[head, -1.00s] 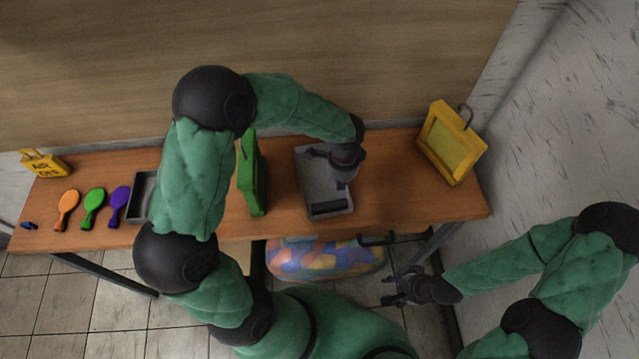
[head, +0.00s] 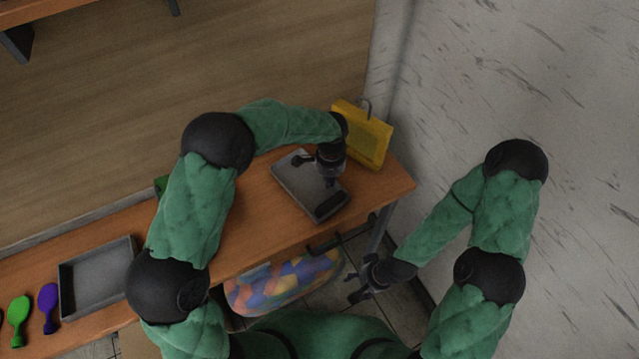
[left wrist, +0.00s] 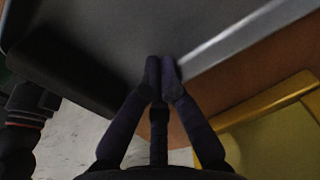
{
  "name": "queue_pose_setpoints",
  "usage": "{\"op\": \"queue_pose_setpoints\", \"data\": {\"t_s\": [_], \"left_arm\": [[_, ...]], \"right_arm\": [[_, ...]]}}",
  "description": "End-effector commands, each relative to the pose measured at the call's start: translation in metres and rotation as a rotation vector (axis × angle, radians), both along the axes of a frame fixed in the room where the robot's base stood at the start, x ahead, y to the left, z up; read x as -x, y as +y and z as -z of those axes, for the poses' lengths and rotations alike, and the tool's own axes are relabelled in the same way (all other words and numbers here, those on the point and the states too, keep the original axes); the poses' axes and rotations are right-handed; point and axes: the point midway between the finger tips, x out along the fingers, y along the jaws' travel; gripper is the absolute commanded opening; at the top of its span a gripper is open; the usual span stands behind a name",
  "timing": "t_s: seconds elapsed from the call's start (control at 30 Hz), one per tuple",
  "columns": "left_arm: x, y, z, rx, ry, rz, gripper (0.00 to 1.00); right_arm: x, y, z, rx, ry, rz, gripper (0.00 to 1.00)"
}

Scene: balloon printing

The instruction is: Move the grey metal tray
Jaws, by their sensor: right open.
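The grey metal tray (head: 290,180) is at the right part of the table, with a black bar (head: 332,204) at its near end. In the left wrist view the tray (left wrist: 120,30) fills the top, with its rim running to the upper right. My left gripper (head: 318,177) is at the tray's right side; in the left wrist view its fingertips (left wrist: 161,72) are close together on the rim. I cannot tell whether the tray is clear of the table. My right gripper (head: 362,282) is open and empty, below the table's front edge.
A yellow frame (head: 362,133) stands right behind the tray. Another grey tray (head: 95,280) lies at the left, beside purple (head: 48,305) and green (head: 19,318) paddles. A bag of coloured pieces (head: 285,283) is under the table.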

Motion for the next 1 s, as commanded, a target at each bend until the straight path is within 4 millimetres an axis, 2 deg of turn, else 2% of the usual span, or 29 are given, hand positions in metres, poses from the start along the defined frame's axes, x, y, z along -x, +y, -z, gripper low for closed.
{"op": "queue_pose_setpoints", "data": {"t_s": [0.37, 0.57, 0.77, 1.0], "left_arm": [[-0.001, 0.0, -0.001, 0.0, -0.001, 0.0, 0.0], [0.0, 0.0, -0.009, 0.0, -0.001, -0.001, 0.0], [0.001, 0.0, -0.032, 0.0, -0.001, -0.002, 0.0], [0.002, 0.001, -0.072, 0.001, -0.003, -0.005, 0.0]], "right_arm": [[0.0, 0.0, 0.0, 0.0, 0.0, 0.0, 0.62], [0.0, 0.0, -0.006, 0.0, 0.0, 0.0, 0.62], [0.0, 0.0, -0.022, 0.0, 0.0, 0.0, 0.62], [0.0, 0.0, -0.049, 0.0, 0.0, 0.0, 0.62]]}}
